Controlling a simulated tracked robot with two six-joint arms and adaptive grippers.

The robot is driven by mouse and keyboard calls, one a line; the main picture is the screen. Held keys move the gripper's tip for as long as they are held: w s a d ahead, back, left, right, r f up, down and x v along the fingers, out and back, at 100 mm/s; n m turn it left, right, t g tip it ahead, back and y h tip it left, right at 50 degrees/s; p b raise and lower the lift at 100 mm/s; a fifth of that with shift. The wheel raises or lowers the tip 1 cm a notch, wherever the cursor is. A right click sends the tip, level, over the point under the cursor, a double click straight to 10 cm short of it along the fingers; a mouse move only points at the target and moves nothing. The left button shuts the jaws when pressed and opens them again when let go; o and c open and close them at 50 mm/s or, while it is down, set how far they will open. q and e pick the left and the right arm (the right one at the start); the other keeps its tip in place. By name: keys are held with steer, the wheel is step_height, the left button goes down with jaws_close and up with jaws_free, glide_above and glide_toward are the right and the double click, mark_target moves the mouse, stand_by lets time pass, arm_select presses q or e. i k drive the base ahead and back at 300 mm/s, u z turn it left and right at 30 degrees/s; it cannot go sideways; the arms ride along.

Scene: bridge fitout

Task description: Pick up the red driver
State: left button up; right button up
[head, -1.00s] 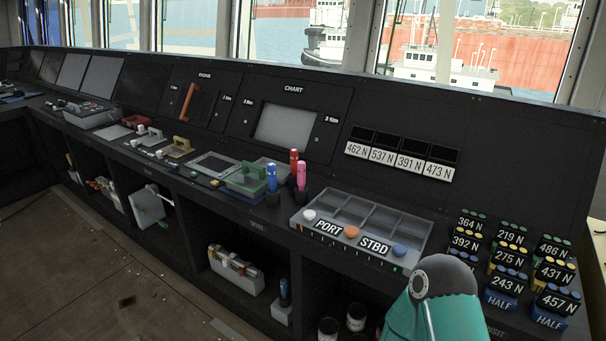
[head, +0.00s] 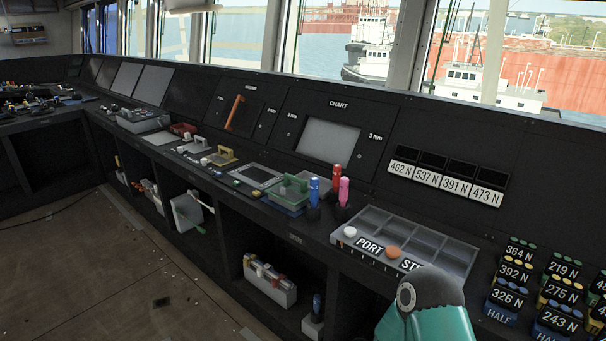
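The red driver (head: 336,174) stands upright on the console just left of the grey divided tray, its handle up. A blue driver (head: 314,188) stands to its left and a pink driver (head: 344,190) stands close in front of it to the right. The pink driver and the dark holders hide the red driver's lower part. Neither of my grippers shows in the head view. A teal and grey link of my own arm rises at the bottom right, apart from the drivers.
The grey divided tray (head: 458,263) carries PORT and STBD labels and coloured knobs. A green-handled case (head: 288,192) lies left of the drivers. Several labelled weight blocks (head: 515,271) stand at the right. Open shelves below the console hold a grey bin (head: 270,287).

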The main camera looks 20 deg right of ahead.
mark_target(336, 169)
steer(key=u, duration=0.1)
steer(key=i, duration=1.25)
steer(key=z, duration=0.45)
